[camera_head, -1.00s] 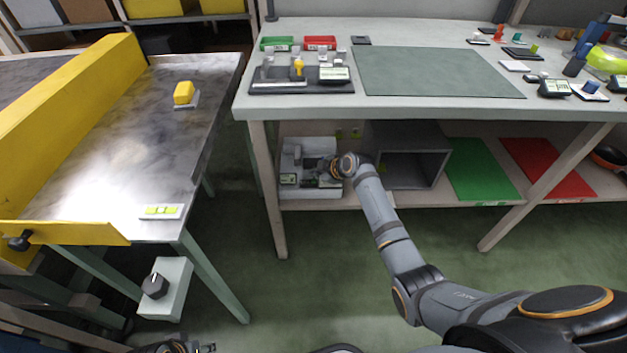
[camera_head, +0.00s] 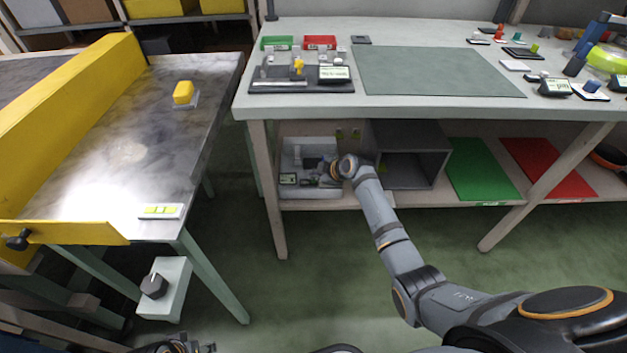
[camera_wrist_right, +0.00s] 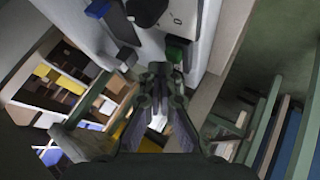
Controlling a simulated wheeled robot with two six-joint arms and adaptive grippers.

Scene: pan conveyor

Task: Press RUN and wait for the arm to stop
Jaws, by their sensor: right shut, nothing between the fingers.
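A white machine (camera_head: 310,190) with a small dark display (camera_head: 288,179) stands on the shelf under the workbench. Grey parts show inside it; I cannot make out a RUN label. My right gripper (camera_head: 328,172) is at the machine's right side, shut and empty, and hides part of it. In the right wrist view, the shut fingertips (camera_wrist_right: 159,70) point at the white machine (camera_wrist_right: 190,18). A green button-like part (camera_wrist_right: 175,54) is close beyond them; I cannot tell whether they touch it. My left gripper (camera_head: 182,346) shows only partly at the bottom edge.
A grey open box (camera_head: 440,156) stands just right of my right gripper on the shelf. Green (camera_head: 482,170) and red (camera_head: 545,168) sheets lie further right. The benchtop edge is above my arm. A conveyor table (camera_head: 140,150) with a knob box (camera_head: 170,290) stands at left.

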